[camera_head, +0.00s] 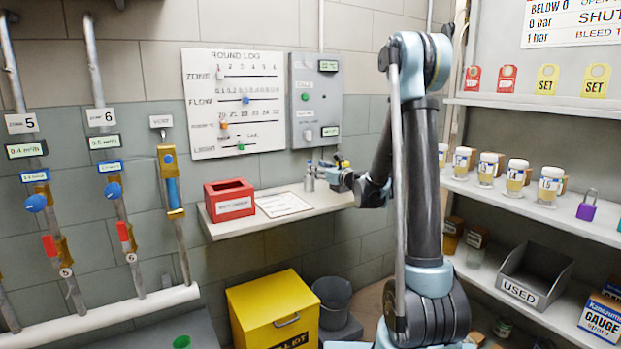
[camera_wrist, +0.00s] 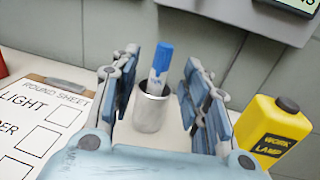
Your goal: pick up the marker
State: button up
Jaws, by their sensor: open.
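The marker (camera_wrist: 160,65) has a blue top and stands, slightly tilted, in a small metal cup (camera_wrist: 148,112) in the wrist view. The cup also shows on the wall shelf in the camera_head view (camera_head: 309,183). My gripper (camera_wrist: 161,75) is open and empty. Its fingers are to the left and right of the marker and cup in the wrist view, with gaps on both sides. The marker's lower part is hidden inside the cup. In the camera_head view, my gripper (camera_head: 333,177) is beside the cup at the shelf's right end.
A yellow work lamp (camera_wrist: 270,130) stands close to the right finger. A clipboard with a round sheet (camera_wrist: 45,115) lies to the left. A red box (camera_head: 230,198) stands at the left of the wall shelf (camera_head: 290,219). A grey panel (camera_head: 314,103) hangs above the shelf.

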jog(key=shift+f+x, duration=0.1)
jog(key=shift+x, duration=1.4)
jog(key=shift+f+x, duration=0.15)
jog(key=shift+x, duration=1.4)
jog(key=shift+d, duration=0.15)
jog(key=shift+c, duration=0.4)
jog(key=c, duration=0.8)
